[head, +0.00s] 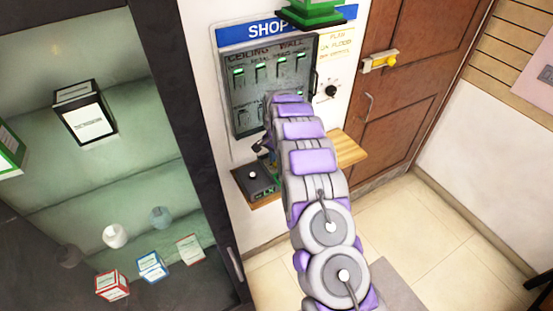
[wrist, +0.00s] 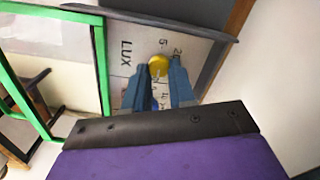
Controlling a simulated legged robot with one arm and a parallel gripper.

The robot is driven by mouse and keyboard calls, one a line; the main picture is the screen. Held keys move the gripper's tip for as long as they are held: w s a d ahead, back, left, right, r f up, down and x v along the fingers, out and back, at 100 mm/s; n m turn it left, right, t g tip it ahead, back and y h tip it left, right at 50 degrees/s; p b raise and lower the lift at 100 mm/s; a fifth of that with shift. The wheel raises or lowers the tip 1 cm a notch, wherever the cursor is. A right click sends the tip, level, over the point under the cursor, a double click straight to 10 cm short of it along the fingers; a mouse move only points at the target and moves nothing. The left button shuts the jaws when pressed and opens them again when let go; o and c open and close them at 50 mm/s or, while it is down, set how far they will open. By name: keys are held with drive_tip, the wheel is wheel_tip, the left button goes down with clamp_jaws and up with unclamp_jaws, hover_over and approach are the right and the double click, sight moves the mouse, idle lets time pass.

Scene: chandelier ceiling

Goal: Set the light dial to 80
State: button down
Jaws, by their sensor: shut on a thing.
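A round yellow dial (wrist: 158,64) sits on a grey plate (wrist: 125,82) marked LUX with numbers, in the wrist view. My gripper (wrist: 161,80) has its two blue fingers on either side of the dial and is shut on it. The dial's exact setting is too small to read. In the head view, my arm covers most of the gripper and the yellow dial is hidden.
A grey switch panel (head: 243,99) with several lit switches hangs on the wall. A black knob (head: 331,91) is right of it. A dark box (head: 258,184) rests on a small wooden shelf below. A shelf cabinet stands left; a brown door (head: 400,110) stands right.

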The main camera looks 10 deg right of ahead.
drive_tip(key=shift+w+r, duration=0.1)
drive_tip(key=c, duration=0.9)
unclamp_jaws()
drive_tip(key=shift+a, duration=0.1)
drive_tip(key=shift+c, duration=0.2)
wheel_tip(320, 180, up, 17)
drive_tip(key=shift+r, duration=0.1)
